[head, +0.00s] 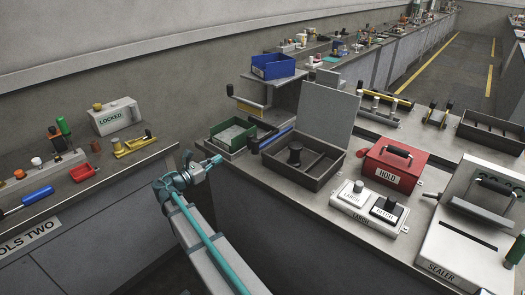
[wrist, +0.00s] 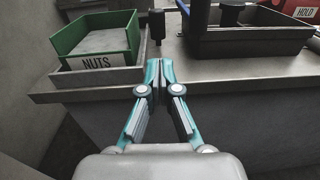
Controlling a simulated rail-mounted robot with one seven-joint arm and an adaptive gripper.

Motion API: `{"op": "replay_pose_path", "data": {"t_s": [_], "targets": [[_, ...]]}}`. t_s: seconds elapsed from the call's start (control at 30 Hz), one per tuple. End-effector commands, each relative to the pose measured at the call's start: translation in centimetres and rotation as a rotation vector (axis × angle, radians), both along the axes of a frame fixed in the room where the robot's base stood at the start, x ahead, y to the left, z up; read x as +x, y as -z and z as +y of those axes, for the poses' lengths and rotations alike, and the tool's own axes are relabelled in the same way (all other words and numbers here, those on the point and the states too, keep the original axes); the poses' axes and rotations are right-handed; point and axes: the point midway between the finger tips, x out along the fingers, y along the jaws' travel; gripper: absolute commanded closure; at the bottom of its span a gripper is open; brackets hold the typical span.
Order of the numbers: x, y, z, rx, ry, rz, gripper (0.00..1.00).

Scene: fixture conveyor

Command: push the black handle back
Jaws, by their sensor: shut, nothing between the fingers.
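A black upright handle (wrist: 157,24) on a thin stem stands just beyond my fingertips in the wrist view, between the green NUTS bin and a dark tray. In the head view a dark upright piece (head: 253,140) right of the green bin appears to be the same handle. My gripper (wrist: 160,72) is shut and empty, its fingertips pointing at the handle across the counter's front edge, with a gap between. In the head view my gripper (head: 216,160) is in front of the green bin. The base of the handle is hard to make out.
The green NUTS bin (wrist: 68,50) is close on the left. The dark open tray (wrist: 202,47) is close on the right, with a black knob (head: 295,152) in it. A red HOLD box (head: 370,173) stands farther right. The counter's front edge (wrist: 240,67) lies below my fingertips.

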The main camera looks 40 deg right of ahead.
Motion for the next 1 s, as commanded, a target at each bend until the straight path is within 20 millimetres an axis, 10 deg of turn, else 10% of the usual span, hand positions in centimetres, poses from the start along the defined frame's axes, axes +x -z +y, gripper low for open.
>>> {"op": "replay_pose_path", "data": {"t_s": [0.27, 1.0], "targets": [[0.4, -0.4, -1.4, 0.0, -0.041, 0.018, 1.0], [1.6, -0.4, -13.2, 0.0, -0.04, 0.017, 1.0]]}}
